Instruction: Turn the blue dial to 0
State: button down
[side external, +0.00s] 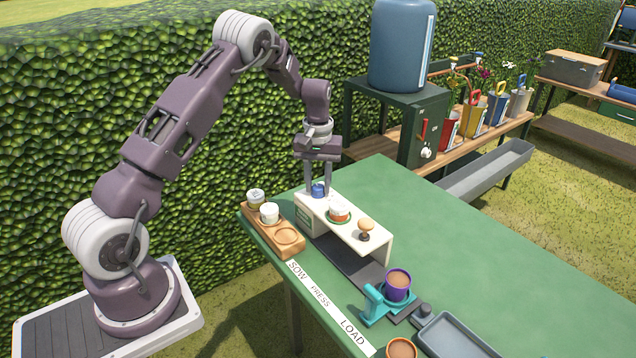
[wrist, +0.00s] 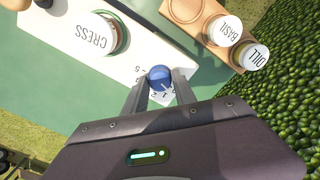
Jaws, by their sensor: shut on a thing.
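The blue dial (side external: 318,190) sits on the left end of the white panel (side external: 362,243) on the green table. In the wrist view the blue dial (wrist: 159,77) is a round knob with a pale mark, and printed numbers show beside it. My gripper (side external: 320,187) points straight down over the dial. In the wrist view my gripper (wrist: 160,88) has its two fingers on either side of the dial, shut on it. The fingers hide part of the number scale, and I cannot tell which number the dial's mark points at.
A cress jar (side external: 339,211) and a wooden-knobbed handle (side external: 366,227) stand on the panel beside the dial. A wooden rack (side external: 290,237) with basil and dill jars is close on the left. A purple pot (side external: 398,283) sits in a teal holder in front. The table's right side is clear.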

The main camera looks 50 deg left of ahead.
aim_at(318, 186)
jog(key=shift+r, duration=0.1)
jog(key=c, duration=1)
grip_release()
notch_tip(318, 186, up, 6)
jog(key=shift+r, duration=0.5)
